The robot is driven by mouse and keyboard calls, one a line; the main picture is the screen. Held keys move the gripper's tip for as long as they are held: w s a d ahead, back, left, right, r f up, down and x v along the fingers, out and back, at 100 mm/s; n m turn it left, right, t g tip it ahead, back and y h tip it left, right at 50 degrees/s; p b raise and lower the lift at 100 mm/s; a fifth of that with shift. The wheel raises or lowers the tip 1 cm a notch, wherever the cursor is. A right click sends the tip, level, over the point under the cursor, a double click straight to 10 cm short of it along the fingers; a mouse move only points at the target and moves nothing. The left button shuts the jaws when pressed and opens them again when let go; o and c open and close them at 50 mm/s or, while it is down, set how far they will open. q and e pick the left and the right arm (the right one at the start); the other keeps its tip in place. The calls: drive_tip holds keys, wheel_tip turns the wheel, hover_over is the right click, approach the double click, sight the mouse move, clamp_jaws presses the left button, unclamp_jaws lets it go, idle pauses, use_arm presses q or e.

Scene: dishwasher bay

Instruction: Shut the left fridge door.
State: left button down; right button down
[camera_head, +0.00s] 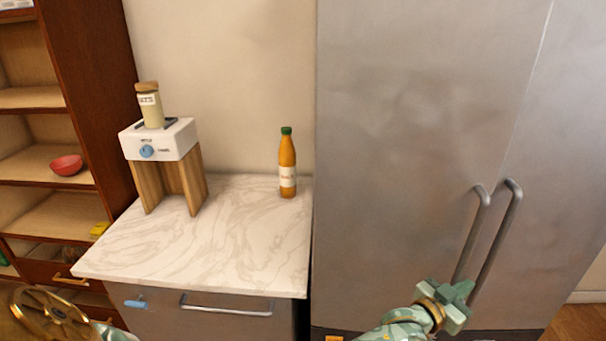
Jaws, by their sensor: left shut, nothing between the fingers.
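The left fridge door (410,120) is a broad grey metal panel on the right half of the view. It looks flush with the right fridge door (565,150), with only a thin seam and no visible gap between them. The left door's handle (470,235) is a long upright bar beside the seam. My left gripper (457,302) is green with gold parts, shut and empty. It is in front of the lower ends of the handles; whether it touches the door I cannot tell. My right gripper is not in view.
The right door's handle (497,240) stands close to the left one. A wooden shelf (30,130) with a red bowl (66,165) stands far left.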

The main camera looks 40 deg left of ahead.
use_arm(q)
drive_tip(key=shift+w+a, duration=0.45)
drive_tip(key=shift+w, duration=0.4)
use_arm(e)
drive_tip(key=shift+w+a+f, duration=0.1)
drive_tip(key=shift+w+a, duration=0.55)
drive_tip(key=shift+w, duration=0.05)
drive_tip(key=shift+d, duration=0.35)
use_arm(q)
drive_tip(key=shift+d, duration=0.1)
